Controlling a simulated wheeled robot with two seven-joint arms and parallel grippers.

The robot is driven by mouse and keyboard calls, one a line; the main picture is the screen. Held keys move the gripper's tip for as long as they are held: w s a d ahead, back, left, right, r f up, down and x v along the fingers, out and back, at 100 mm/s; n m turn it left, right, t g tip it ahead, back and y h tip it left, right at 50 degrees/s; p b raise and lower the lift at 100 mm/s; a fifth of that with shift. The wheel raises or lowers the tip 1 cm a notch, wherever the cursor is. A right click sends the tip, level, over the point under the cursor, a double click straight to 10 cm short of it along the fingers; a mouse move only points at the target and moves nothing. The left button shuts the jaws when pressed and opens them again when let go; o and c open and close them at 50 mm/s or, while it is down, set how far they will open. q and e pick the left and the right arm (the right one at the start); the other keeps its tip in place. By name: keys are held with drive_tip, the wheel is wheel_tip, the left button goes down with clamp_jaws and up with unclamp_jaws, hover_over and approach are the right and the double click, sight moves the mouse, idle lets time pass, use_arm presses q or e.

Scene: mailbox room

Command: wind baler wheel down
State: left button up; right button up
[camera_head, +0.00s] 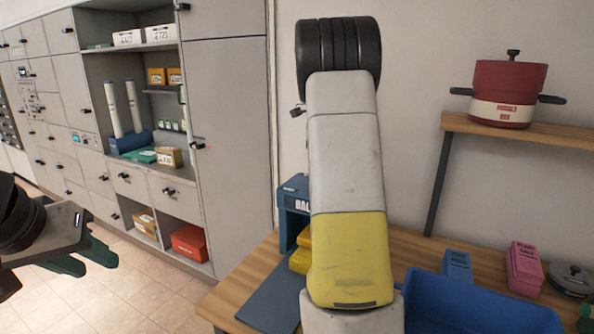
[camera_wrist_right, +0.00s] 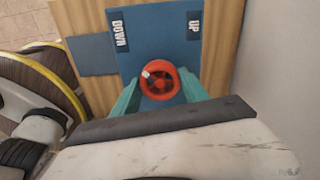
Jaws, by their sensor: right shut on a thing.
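A red handwheel (camera_wrist_right: 160,82) sits on the blue face of the baler (camera_wrist_right: 150,45) in the right wrist view. Labels reading DOWN and UP stand to the left and right above the wheel. The teal fingers of my right gripper (camera_wrist_right: 160,92) are on either side of the wheel and shut on it. In the head view, the baler (camera_head: 294,192) shows only in part, with the letters "BAL". My right arm hides the rest of it, the wheel and the right gripper. My left gripper (camera_head: 85,262) is open and empty at the left edge, over the floor.
On the wooden table are a blue bin (camera_head: 470,310), a blue block (camera_head: 457,264), pink boxes (camera_head: 524,268) and a dark round lidded thing (camera_head: 570,278). A red pot (camera_head: 508,90) stands on a shelf (camera_head: 540,135) at right. Grey cabinets (camera_head: 230,120) line the left wall.

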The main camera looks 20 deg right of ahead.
drive_tip(key=shift+r, duration=0.1)
drive_tip(key=o, duration=1.4)
drive_tip(key=shift+c, duration=0.2)
wheel_tip(320, 180, up, 8)
drive_tip(key=shift+f, duration=0.2)
